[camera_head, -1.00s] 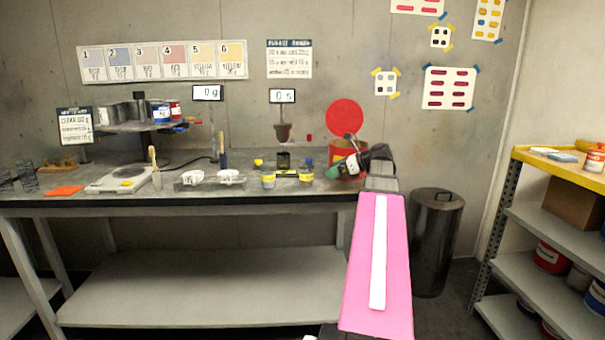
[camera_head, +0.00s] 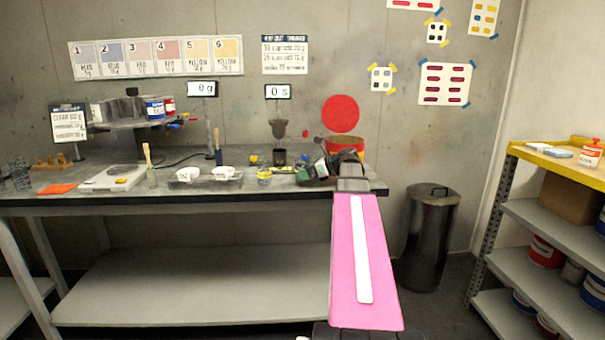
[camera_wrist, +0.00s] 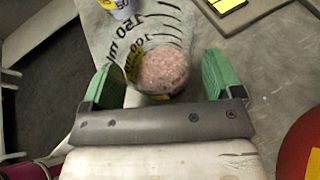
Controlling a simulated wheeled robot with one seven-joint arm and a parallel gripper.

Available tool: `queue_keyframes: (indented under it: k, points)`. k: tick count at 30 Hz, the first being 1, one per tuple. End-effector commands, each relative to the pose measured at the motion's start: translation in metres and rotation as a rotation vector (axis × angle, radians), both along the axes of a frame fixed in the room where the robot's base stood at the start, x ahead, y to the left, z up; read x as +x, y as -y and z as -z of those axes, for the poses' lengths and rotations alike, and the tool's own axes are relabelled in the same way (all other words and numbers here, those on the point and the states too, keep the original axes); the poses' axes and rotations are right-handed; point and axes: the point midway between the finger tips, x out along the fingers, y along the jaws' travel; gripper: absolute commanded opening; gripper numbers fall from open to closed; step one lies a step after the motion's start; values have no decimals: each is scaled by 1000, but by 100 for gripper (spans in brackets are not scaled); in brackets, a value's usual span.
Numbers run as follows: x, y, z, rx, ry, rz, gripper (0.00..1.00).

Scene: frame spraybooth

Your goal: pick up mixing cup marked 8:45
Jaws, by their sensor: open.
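In the wrist view a clear mixing cup (camera_wrist: 163,70) with black ml marks, a yellow label at its left and a pinkish bottom lies between the two green fingers of my gripper (camera_wrist: 162,78). The fingers are open and show a gap on both sides. I cannot read a time on the label. In the head view my gripper (camera_head: 318,170) is over the bench's right end and hides what is under it. Another cup with a yellow label (camera_head: 264,175) stands to its left; its marking is too small to read.
A dark pot (camera_head: 280,158) and a red bucket (camera_head: 345,144) are close behind my gripper. White cups in a tray (camera_head: 205,181) and a scale (camera_head: 112,179) stand further left on the bench. A bin (camera_head: 430,240) and a shelf (camera_head: 535,214) are at the right.

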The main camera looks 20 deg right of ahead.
Motion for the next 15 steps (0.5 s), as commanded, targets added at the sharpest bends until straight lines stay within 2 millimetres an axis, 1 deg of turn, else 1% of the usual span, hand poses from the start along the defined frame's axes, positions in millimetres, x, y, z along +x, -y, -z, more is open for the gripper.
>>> queue_keyframes:
  k: [3, 8, 9, 11, 12, 13, 14, 15]
  points:
    - [5, -6, 3, 0, 0, 0, 85]
    - [5, -6, 3, 0, 0, 1, 85]
    - [4, -6, 3, 0, 0, 1, 79]
    - [4, -6, 3, 0, 0, 1, 59]
    - [5, -6, 3, 0, 0, 1, 46]
    - [4, -6, 3, 0, 0, 1, 36]
    - [4, -6, 3, 0, 0, 1, 30]
    - [4, -5, 3, 0, 0, 1, 30]
